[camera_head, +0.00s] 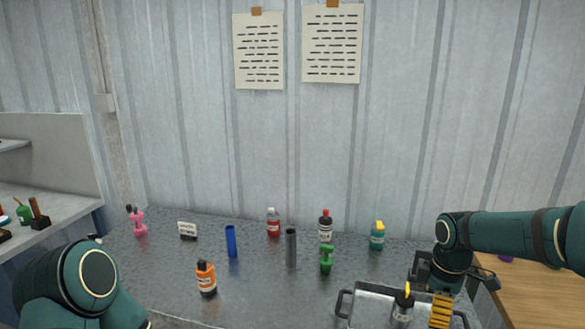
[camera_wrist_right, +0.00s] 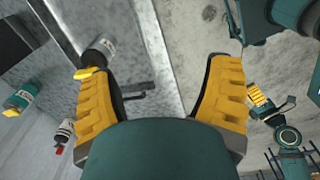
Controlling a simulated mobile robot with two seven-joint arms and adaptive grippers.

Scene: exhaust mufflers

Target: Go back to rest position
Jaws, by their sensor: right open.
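My right gripper (camera_head: 441,308) is over the right part of the grey metal tray (camera_head: 372,292) at the table's front right. In the right wrist view its two yellow fingers (camera_wrist_right: 160,66) are spread apart with nothing between them. A bottle with a yellow cap (camera_head: 403,308) stands in the tray just left of the gripper; in the wrist view the bottle (camera_wrist_right: 104,47) is beside the left finger, apparently not gripped. My left arm (camera_head: 75,288) is bent at the lower left, its gripper outside the head view. Yellow fingers, apparently my left gripper (camera_wrist_right: 262,97), show small in the wrist view.
A corrugated wall (camera_head: 200,140) closes the back.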

